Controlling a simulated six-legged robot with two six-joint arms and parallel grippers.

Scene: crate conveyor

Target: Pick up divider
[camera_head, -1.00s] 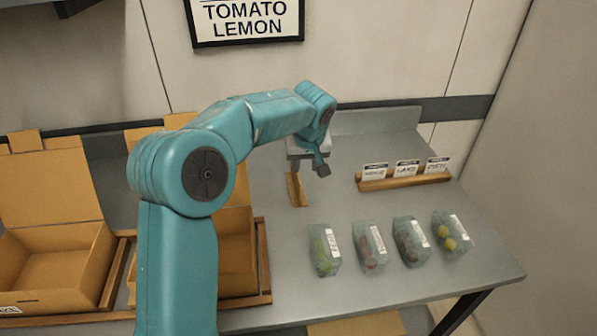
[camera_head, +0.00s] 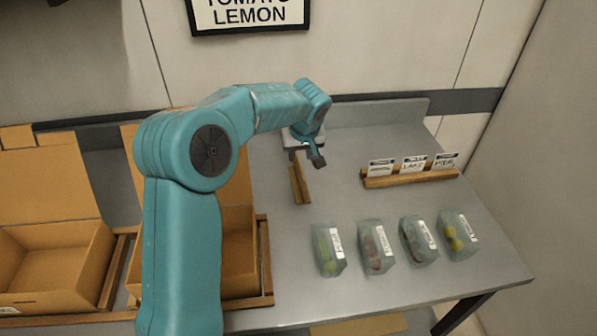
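My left gripper (camera_head: 306,157) hangs from the teal arm over the middle of the grey table. Its dark right finger shows clearly; the other is partly lost against the grey, but they look apart. A narrow tan-brown strip (camera_head: 300,186) lies on the table just in front of and below the gripper, with a dark line along its length. I cannot tell whether this is the divider itself or a slotted holder. No contact between the gripper and the strip is visible. My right gripper is not in view.
Several clear produce bags (camera_head: 327,251) stand in a row at the front right. A wooden card holder (camera_head: 410,178) with labels stands behind them. Open cardboard boxes (camera_head: 50,267) are at the left, one partly hidden by my arm. A sign (camera_head: 250,14) hangs on the wall.

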